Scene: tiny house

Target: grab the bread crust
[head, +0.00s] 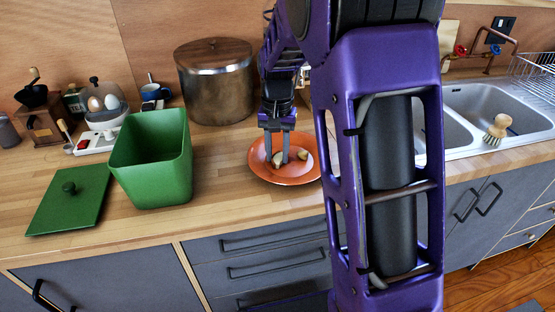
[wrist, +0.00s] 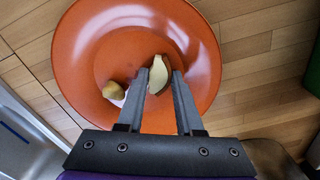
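An orange plate (head: 262,168) (wrist: 85,50) lies on the wooden counter with two small food pieces on it. One is a pale, wedge-shaped piece (head: 277,160) (wrist: 158,74); the other is a rounder, tan-brown piece (head: 303,154) (wrist: 114,91). I cannot tell for sure which is the bread crust. My gripper (head: 277,159) (wrist: 160,73) points down over the plate. Its fingers are apart, with the pale wedge between or just beneath the tips; I cannot tell whether they touch it. The tan piece is outside the fingers, left of them in the wrist view.
A green open bin (head: 150,160) and its green lid (head: 68,200) stand left of the plate. A large metal pot (head: 215,85) is behind. A sink (head: 490,110) with a brush (head: 497,130) is at the right. Bare counter lies between bin and plate.

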